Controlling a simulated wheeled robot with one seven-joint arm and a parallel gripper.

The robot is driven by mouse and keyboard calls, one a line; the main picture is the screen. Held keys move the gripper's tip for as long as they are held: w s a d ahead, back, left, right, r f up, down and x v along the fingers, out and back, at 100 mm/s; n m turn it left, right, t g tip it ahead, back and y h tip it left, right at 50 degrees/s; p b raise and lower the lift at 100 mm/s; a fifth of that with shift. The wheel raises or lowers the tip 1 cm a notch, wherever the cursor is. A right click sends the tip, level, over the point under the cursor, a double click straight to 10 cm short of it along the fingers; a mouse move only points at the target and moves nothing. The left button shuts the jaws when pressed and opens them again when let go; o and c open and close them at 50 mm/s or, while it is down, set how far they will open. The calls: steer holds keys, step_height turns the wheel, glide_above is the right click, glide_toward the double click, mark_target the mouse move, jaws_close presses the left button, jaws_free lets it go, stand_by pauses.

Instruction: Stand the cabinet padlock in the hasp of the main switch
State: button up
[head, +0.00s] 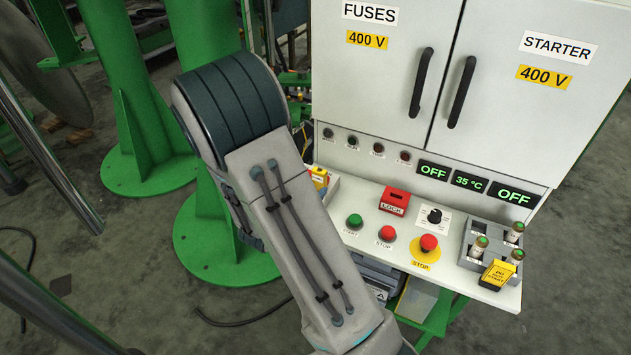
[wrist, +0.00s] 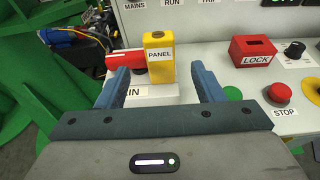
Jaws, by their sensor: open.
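The yellow cabinet padlock, marked PANEL (wrist: 160,62), stands upright in the wrist view, touching or just beside the right end of the red main switch handle (wrist: 124,61). I cannot tell whether it sits in the hasp, which I cannot make out. My gripper (wrist: 160,70) is open, with one blue finger left of the padlock and one right, with gaps on both sides. The fingers partly cover the switch plate (wrist: 150,91) and its label. In the head view the padlock (head: 319,174) shows small at the panel's left end; my arm hides the gripper there.
A red LOCK box (head: 395,201) stands right of the switch. Green (head: 354,221) and red (head: 386,233) buttons, a black knob (head: 434,215) and a red stop button (head: 428,243) follow. A grey tray (head: 473,249) at the right holds several cylinders and a yellow tag (head: 497,274). The cabinet (head: 380,90) rises behind.

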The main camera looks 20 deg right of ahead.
steer(key=v, duration=0.6)
steer(key=shift+a, duration=0.2)
steer(key=shift+s+r, duration=0.1)
steer(key=s+d+r+m+g+y+p, duration=0.35)
steer(key=s+r+m+g, duration=0.55)
steer(key=s+m, duration=0.55)
steer(key=s+a+r+m+t+y+p, duration=0.2)
steer(key=a+r+m+y, duration=0.6)
steer(key=m, duration=0.3)
steer(key=shift+s+a+t+p, duration=0.3)
steer(key=shift+a+t, duration=0.1)
steer(key=shift+a, duration=0.05)
